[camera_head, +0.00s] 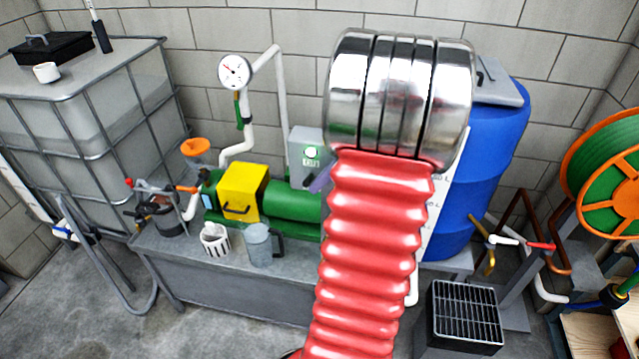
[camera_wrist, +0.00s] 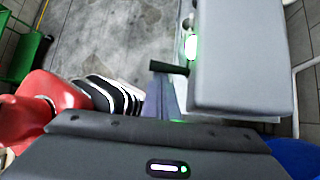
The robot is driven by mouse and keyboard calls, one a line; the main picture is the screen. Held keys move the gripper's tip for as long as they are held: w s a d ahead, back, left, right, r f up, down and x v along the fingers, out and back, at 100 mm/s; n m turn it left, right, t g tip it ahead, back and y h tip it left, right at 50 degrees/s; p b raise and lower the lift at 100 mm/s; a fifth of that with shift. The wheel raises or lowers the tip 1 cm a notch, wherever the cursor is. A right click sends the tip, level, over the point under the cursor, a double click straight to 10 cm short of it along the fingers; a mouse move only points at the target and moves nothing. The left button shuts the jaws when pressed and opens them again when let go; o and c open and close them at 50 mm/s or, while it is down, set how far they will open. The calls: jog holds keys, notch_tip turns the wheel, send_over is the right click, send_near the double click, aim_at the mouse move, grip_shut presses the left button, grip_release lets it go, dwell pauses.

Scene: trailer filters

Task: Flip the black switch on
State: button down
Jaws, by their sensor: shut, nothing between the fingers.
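A grey switch box (camera_head: 305,139) stands behind the green machine in the head view, with a lit green lamp (camera_head: 312,152) on its face. In the wrist view the box (camera_wrist: 240,60) fills the upper right, and the green lamp (camera_wrist: 191,46) glows at its edge. The black switch (camera_wrist: 169,67) sticks out to the left from that face. My gripper (camera_wrist: 160,72) has its bluish fingers shut and empty, with the tips at the switch; I cannot tell if they touch. In the head view my gripper (camera_head: 320,181) shows just below the lamp, partly hidden by my red arm.
A yellow box (camera_head: 243,191) and green machine (camera_head: 292,206) sit on a grey bench (camera_head: 215,271). A white slotted cup (camera_head: 215,243) and grey jug (camera_head: 260,246) stand in front. A blue barrel (camera_head: 485,150) stands right, behind my arm.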

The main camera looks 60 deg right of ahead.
jog(key=shift+r, duration=0.65)
jog(key=shift+w, duration=0.1)
notch_tip(320, 180, down, 4)
jog(key=s, duration=0.3)
jog(key=v, duration=1)
jog(key=shift+d, duration=0.25)
jog(key=shift+w, duration=0.15)
